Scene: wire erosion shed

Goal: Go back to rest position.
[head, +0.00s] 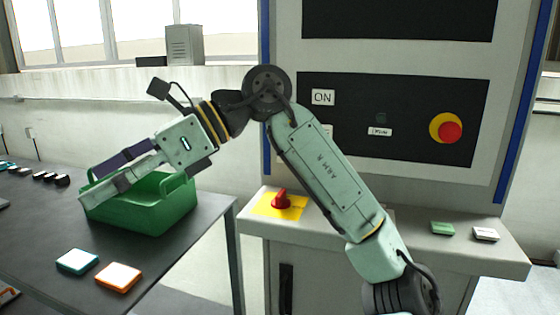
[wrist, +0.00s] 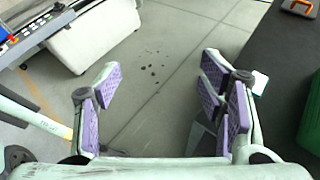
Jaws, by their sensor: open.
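My gripper (head: 92,188) is raised at the left of the head view, in front of the green basket (head: 150,215) and partly covering it. In the wrist view my gripper (wrist: 158,82) has its purple-padded fingers wide apart, with only grey floor showing between them. Nothing is held. My arm runs from the lower right up to a bent elbow and then down to the left, in front of the machine. I cannot tell how far the gripper is from the basket.
The dark table (head: 40,225) carries the basket, a teal pad (head: 77,261) and an orange pad (head: 118,277). The machine (head: 395,160) has a red emergency button (head: 450,132) and a red switch (head: 281,199). Green (head: 442,229) and white (head: 486,234) blocks lie on its ledge.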

